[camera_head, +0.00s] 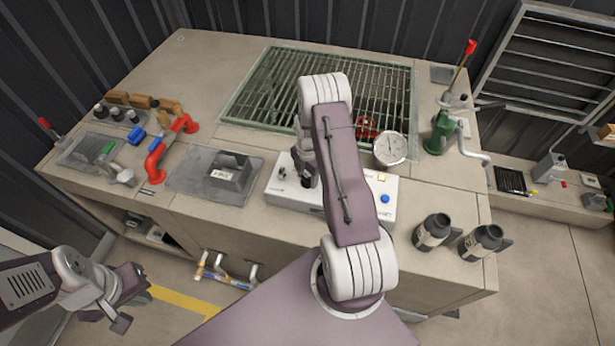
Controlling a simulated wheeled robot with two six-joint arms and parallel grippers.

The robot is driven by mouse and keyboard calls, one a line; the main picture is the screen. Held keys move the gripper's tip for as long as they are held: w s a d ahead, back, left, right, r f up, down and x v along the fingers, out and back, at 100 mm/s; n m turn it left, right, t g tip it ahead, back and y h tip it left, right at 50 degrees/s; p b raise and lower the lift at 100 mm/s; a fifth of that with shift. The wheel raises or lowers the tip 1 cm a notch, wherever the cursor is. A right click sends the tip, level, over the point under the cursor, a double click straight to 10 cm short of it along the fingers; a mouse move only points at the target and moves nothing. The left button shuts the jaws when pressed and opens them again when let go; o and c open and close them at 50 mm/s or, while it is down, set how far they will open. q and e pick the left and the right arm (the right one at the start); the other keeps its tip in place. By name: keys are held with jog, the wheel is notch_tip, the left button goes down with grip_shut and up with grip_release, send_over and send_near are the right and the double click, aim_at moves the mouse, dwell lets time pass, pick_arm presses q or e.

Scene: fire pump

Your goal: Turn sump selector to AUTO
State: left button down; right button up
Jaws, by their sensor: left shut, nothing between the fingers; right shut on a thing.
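The white control box (383,213) stands on the front of the bench top, with a blue button (385,199) and a small yellow-and-red part (382,177) on its right half. My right arm crosses in front of the box and hides its middle. My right gripper (306,182) points down at the left half of the box and is shut on what appears to be the dark sump selector knob. The knob's pointer and any AUTO marking are too small or hidden to read. My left gripper (130,297) is shut and empty, low at the left, away from the bench.
A green-framed grating (260,88) lies behind the box, with a round gauge (390,148) at its front right. A grey tray (190,180) and red pipe (160,155) are left. A green hand pump (440,132) is back right.

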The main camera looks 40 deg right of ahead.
jog(key=m+b, duration=0.1)
jog(key=m, duration=0.4)
jog(key=shift+m+b, duration=0.4)
jog(key=m+b, duration=0.1)
jog(key=m, duration=0.5)
jog(key=shift+w, duration=0.1)
jog(key=m+b, duration=0.1)
jog(key=m, duration=0.5)
jog(key=shift+m, duration=0.3)
jog(key=m, duration=0.5)
jog(key=shift+d+r, duration=0.1)
jog(key=shift+m, duration=0.3)
jog(key=o, duration=1.4)
jog(key=shift+c, duration=0.2)
